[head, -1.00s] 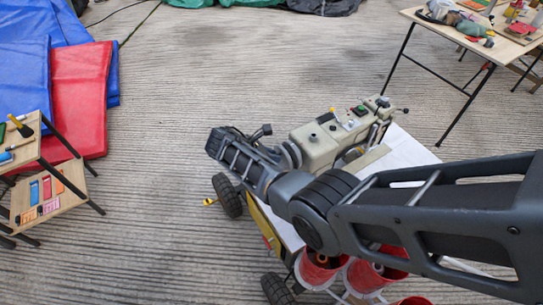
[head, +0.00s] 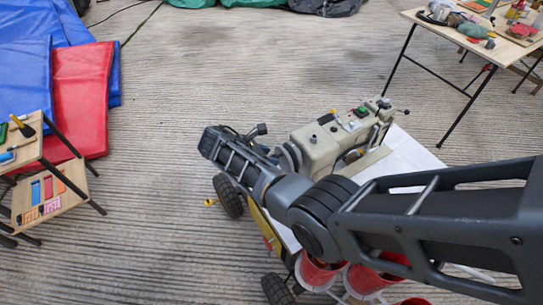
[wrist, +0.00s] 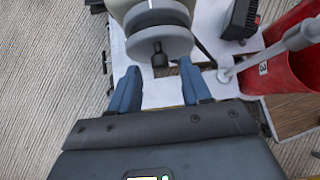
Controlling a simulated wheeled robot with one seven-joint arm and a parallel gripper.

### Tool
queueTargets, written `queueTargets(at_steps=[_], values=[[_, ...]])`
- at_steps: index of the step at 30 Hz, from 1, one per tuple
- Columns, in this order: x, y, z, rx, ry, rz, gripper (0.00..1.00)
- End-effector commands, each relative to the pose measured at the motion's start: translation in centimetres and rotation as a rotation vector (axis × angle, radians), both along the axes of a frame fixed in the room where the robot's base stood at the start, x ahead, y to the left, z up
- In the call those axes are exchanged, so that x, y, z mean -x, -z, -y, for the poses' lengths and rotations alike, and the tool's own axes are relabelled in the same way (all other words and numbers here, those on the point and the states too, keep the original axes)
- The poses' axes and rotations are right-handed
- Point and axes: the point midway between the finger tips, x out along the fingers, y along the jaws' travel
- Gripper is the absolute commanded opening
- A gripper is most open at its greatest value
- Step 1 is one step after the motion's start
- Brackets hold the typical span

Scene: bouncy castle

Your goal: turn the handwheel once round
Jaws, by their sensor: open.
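A cream sewing machine (head: 320,145) stands on a white-topped cart. Its pale grey handwheel (head: 289,157) is at the machine's left end, partly behind my arm. In the wrist view the handwheel (wrist: 162,42) is at the top centre, with a dark knob (wrist: 159,59) sticking out toward me. My gripper (wrist: 158,68) is open, its two blue fingers apart, one on each side of the knob in the picture. I cannot tell whether either finger touches it. In the head view the fingers are hidden or too small to make out.
A small wooden shelf (head: 48,200) is at left, by blue and red mats (head: 81,95). A table (head: 480,38) stands back right. Open floor lies between.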

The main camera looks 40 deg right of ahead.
Motion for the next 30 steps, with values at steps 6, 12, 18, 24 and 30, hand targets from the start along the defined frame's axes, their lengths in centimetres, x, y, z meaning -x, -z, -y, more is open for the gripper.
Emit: queueTargets(at_steps=[6, 12, 18, 24, 30], values=[[-0.6, -2.6, -2.5, -0.001, -0.001, 0.002, 0.48], [-0.8, -3.6, -3.6, -0.001, -0.001, 0.001, 0.48], [-0.8, -3.7, -3.7, 0.000, 0.000, 0.000, 0.48], [-0.8, -3.7, -3.6, 0.000, 0.000, 0.000, 0.48], [-0.7, -3.6, -3.6, -0.002, -0.001, 0.002, 0.48]])
